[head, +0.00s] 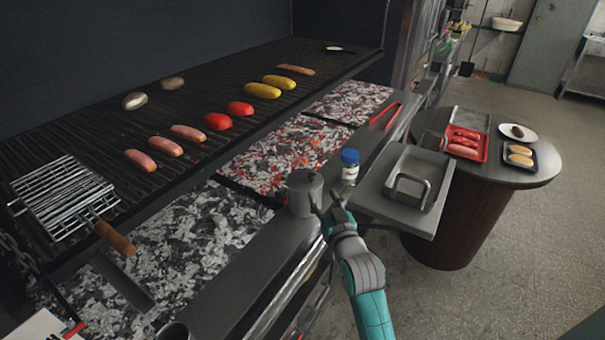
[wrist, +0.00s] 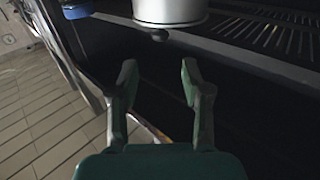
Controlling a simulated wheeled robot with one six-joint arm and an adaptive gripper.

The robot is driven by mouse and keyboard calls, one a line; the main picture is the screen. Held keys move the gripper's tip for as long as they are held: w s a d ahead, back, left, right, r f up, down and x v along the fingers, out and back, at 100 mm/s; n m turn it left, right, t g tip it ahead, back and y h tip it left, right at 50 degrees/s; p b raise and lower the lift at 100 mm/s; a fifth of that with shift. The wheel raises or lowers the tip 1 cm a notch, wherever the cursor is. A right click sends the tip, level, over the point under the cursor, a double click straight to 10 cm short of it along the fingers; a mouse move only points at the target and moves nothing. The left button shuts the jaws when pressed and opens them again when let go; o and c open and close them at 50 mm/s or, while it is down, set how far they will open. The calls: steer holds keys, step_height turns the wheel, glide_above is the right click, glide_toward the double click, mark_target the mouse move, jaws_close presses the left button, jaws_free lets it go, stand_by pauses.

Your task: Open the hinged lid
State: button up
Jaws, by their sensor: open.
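A grey metal canister (head: 304,192) with a flat lid (head: 304,178) on top stands on the steel ledge in front of the grill. The lid looks shut. In the wrist view the canister (wrist: 170,10) shows as a pale cylinder at the top edge, with a small rounded tab (wrist: 158,35) toward me. My gripper (head: 329,196) is just right of the canister in the head view. In the wrist view my gripper (wrist: 158,75) is open and empty, its fingertips short of the canister and apart from the tab. The lid's hinge is hidden.
A blue-capped jar (head: 349,168) stands close beside the canister. A grey tray (head: 412,180) with a handle sits on the side shelf to the right. Red tongs (head: 384,115) lie behind. Embers and the food-laden grate (head: 90,122) lie left.

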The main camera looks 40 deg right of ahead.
mark_target(313, 177)
steer(key=x, duration=1)
steer(key=shift+w, duration=0.25)
jaws_close()
